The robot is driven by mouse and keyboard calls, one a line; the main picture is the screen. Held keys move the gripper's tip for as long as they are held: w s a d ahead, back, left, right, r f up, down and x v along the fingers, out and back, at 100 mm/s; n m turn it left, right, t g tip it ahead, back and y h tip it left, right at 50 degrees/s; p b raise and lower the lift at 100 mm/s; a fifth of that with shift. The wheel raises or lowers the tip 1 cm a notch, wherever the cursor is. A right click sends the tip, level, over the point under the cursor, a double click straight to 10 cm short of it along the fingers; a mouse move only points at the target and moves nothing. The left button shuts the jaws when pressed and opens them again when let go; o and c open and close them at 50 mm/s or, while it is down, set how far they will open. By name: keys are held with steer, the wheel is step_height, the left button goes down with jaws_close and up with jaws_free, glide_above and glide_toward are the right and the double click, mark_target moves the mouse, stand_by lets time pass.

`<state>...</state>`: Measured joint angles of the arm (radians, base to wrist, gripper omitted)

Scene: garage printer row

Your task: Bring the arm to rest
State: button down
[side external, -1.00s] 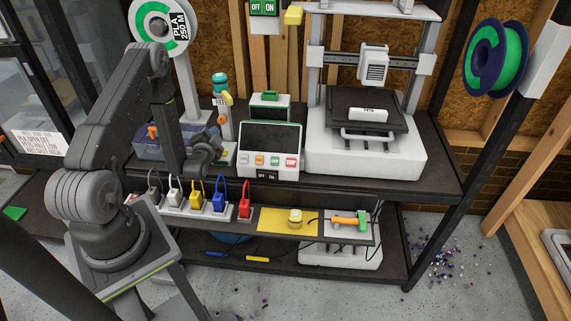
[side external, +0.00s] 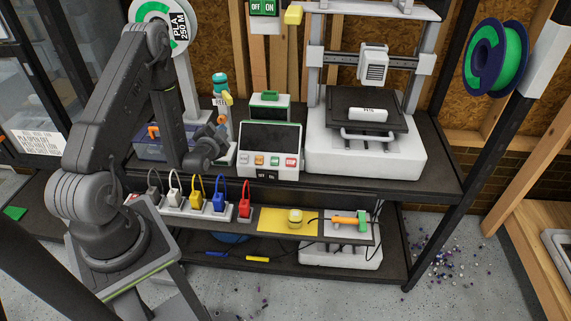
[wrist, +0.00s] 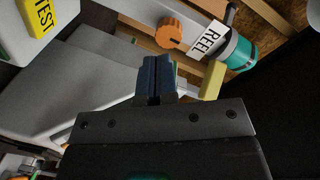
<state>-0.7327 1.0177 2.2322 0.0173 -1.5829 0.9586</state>
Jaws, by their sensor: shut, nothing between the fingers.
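My gripper (side external: 218,142) is in front of the shelf, left of the white control box (side external: 270,148) with coloured buttons. In the wrist view my gripper (wrist: 156,66) has its two dark blue fingers together, with nothing seen between them. My arm bends up from its base at the left and down to the gripper, which is above the row of plugs. Behind the fingers in the wrist view are an orange knob (wrist: 170,33), a REEL label (wrist: 207,38) and a teal bottle-like part (wrist: 240,53).
A power strip (side external: 180,208) with several coloured plugs lies below the gripper. A yellow mat (side external: 272,219) and an orange-handled tool (side external: 347,220) are to its right. A 3D printer (side external: 360,150) stands at the right. A blue bin (side external: 150,146) is behind the arm.

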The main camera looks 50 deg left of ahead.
steer(key=w+d+r+n+g+h, duration=0.1)
steer(key=w+d+r+h, duration=0.25)
steer(key=d+r, duration=0.5)
steer(key=w+d+r+g+h, duration=0.15)
steer(key=d+r+h, duration=0.25)
steer(key=d+r, duration=0.4)
steer(key=s+d+r+g+h, duration=0.1)
steer(key=s+d+r, duration=0.2)
steer(key=s+d, duration=0.2)
steer(key=s+d+r+n+g+h, duration=0.1)
steer(key=s+d+r+g, duration=0.1)
steer(key=s, duration=0.7)
steer(key=s+d+r+g+h, duration=0.1)
steer(key=s+d+r, duration=0.4)
steer(key=s+d, duration=0.2)
steer(key=shift+s+d+n+g+h, duration=0.35)
steer(key=shift+n, duration=0.05)
